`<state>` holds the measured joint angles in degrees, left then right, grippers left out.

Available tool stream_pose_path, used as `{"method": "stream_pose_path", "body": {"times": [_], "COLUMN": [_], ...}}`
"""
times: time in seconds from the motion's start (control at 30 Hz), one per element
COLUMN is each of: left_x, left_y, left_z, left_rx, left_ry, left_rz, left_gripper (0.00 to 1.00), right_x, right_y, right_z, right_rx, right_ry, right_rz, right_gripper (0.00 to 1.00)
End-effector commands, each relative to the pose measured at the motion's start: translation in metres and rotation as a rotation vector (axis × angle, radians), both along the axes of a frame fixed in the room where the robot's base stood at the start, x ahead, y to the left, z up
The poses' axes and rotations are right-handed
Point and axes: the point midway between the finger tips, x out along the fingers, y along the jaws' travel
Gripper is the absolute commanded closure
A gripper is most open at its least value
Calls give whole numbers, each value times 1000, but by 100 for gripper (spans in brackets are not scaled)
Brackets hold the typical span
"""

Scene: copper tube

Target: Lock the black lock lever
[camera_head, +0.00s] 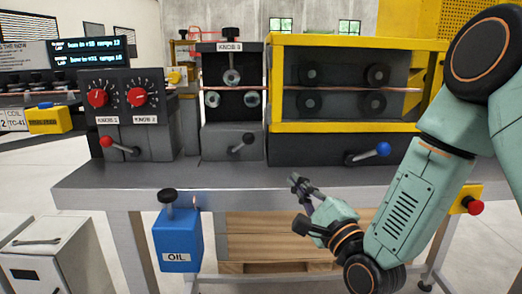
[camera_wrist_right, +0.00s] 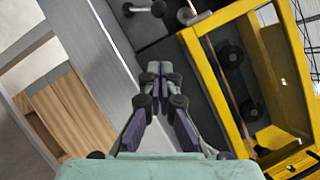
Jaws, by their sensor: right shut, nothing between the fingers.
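The black lock lever (camera_head: 242,143) is a short metal rod with a black ball end. It sits on the front of the dark middle unit below the KNOB 3 label, tilted up to the right. In the right wrist view, a black-knobbed lever (camera_wrist_right: 157,8) at the top edge appears to be it. My right gripper (camera_head: 297,182) is in front of the bench edge, below and right of the lever and apart from it. Its fingers (camera_wrist_right: 155,70) are together with nothing between them. My left gripper is not in view.
A red-ended lever (camera_head: 119,147) is to the left and a blue-ended lever (camera_head: 368,153) to the right. A yellow frame (camera_head: 350,127) surrounds rollers. A blue oil can (camera_head: 178,242) is at the front of the grey bench (camera_head: 130,176). The bench strip before the lever is clear.

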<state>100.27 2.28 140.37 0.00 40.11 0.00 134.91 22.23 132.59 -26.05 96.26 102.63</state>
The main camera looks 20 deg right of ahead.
Motion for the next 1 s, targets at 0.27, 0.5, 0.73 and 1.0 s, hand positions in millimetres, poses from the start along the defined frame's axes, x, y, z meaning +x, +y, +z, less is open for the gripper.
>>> {"method": "stream_pose_path", "body": {"times": [0.27, 0.5, 0.73, 1.0], "left_x": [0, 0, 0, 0], "left_y": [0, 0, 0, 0], "left_z": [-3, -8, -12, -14], "left_rx": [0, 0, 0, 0], "left_ry": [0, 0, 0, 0], "left_rz": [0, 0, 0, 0], "left_gripper": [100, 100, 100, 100], "right_x": [27, 70, 102, 114], "right_y": [6, 13, 25, 41], "right_z": [7, 16, 27, 38], "right_rx": [-6, -5, -7, -3], "right_ry": [-3, -3, -1, 2], "right_rz": [4, 6, 8, 3], "right_gripper": [100, 100, 100, 100]}}
